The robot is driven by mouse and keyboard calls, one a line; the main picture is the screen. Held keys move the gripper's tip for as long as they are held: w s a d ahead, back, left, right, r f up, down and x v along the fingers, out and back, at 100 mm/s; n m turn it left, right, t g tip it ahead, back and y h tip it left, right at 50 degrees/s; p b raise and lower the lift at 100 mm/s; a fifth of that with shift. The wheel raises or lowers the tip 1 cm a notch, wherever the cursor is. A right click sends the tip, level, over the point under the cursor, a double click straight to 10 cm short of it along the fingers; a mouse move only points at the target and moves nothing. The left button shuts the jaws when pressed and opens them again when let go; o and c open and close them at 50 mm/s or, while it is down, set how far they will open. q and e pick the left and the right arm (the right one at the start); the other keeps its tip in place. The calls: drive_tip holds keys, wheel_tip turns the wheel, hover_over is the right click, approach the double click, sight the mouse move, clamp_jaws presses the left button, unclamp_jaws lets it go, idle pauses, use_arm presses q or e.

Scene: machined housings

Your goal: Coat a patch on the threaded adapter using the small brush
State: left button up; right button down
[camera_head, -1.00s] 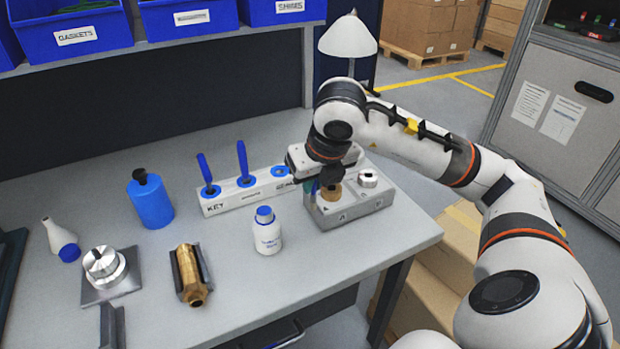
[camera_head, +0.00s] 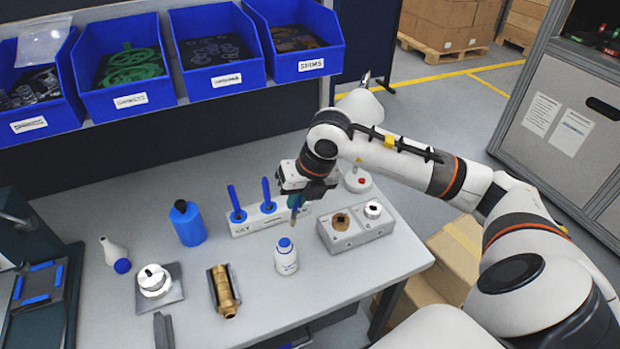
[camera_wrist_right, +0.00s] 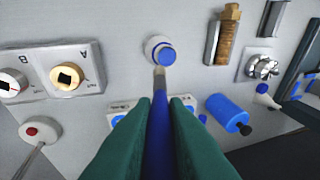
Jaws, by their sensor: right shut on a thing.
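The threaded adapter (camera_head: 223,290) is a brass fitting lying in a dark cradle on the bench; it also shows at the top of the right wrist view (camera_wrist_right: 228,35). My right gripper (camera_head: 298,202) is shut on the small brush (camera_wrist_right: 158,125), holding its blue handle between green fingers. The brush is in the air, to the right of the adapter in the head view. Its tip appears in front of the white bottle (camera_wrist_right: 159,47) in the wrist view; contact cannot be told. My left gripper is not in view.
A brush rack (camera_head: 245,224) holds two blue-handled tools. A grey block (camera_head: 345,238) has ports A and B. The white bottle (camera_head: 286,262), blue bottle (camera_head: 187,224), white squeeze bottle (camera_head: 109,250) and silver fitting (camera_head: 154,281) stand nearby. Clear bench lies between adapter and white bottle.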

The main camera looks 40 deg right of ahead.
sight(293, 211)
drive_tip(key=r+p, duration=0.1)
drive_tip(key=p, duration=0.1)
drive_tip(key=a+r+p, duration=0.1)
drive_tip(key=p, duration=0.1)
drive_tip(key=shift+w+a+r+y, duration=0.2)
drive_tip(key=shift+a+r+y, duration=0.05)
drive_tip(key=shift+y, duration=0.15)
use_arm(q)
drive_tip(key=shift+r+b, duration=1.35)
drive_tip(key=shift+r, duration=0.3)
use_arm(e)
wheel_tip(293, 211, down, 6)
drive_tip(key=shift+a+f, duration=0.15)
drive_tip(key=shift+a, duration=0.05)
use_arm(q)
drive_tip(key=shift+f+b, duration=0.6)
use_arm(e)
drive_tip(key=shift+f, duration=0.6)
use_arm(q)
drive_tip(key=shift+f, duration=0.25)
use_arm(e)
drive_tip(key=shift+f, duration=0.1)
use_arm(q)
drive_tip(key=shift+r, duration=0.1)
